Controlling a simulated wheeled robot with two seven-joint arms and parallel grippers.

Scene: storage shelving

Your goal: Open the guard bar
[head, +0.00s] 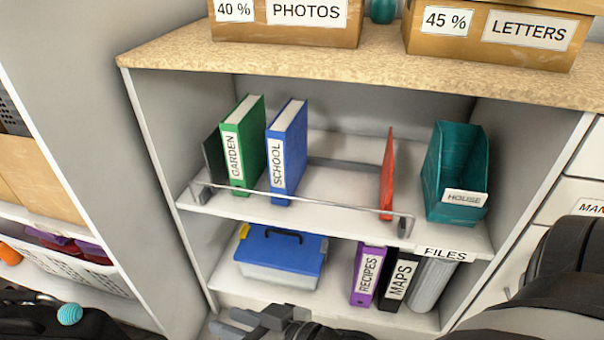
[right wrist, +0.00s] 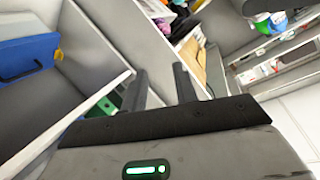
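The guard bar (head: 340,206) is a thin pale rail across the front of the upper shelf (head: 455,232). It stands in front of the green GARDEN binder (head: 248,140), the blue SCHOOL binder (head: 290,140) and a red binder or divider (head: 387,170). A dark bracket (head: 405,227) is at its right end. My right gripper (head: 228,322) is low in front of the cabinet, below the bar and apart from it. Its two fingers stand apart in the right wrist view (right wrist: 160,78), with nothing clearly between them. My left gripper is not in view.
The lower shelf holds a blue-lidded box (head: 280,260), RECIPES (head: 368,275) and MAPS (head: 400,280) binders. A teal HOUSE holder (head: 455,165) stands right of the bar. Boxes marked PHOTOS (head: 300,30) and LETTERS (head: 490,45) sit on top. A side panel (head: 95,130) is at left.

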